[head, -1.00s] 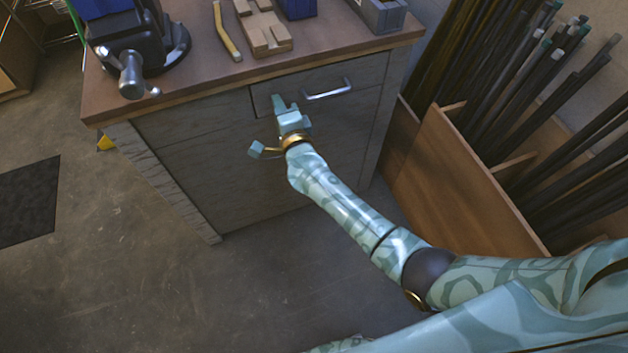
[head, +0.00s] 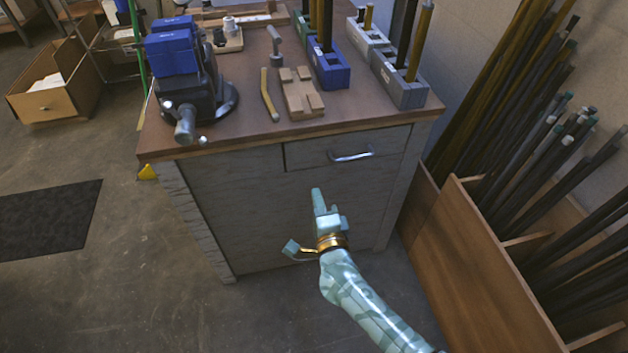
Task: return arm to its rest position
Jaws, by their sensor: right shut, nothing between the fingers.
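My right arm comes in from the bottom right. Its gripper (head: 318,197) is shut and empty, pointing up in the picture in front of the grey cabinet (head: 235,205) below the drawer with the silver handle (head: 351,156). It looks apart from the cabinet front and from everything on the bench top. My left arm and gripper are not in view.
The bench top (head: 235,135) holds a vise (head: 195,95), a wooden block (head: 300,92), a yellow-brown stick (head: 268,95) and holders with upright rods (head: 398,80). A wooden bin of rods (head: 470,255) stands at right.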

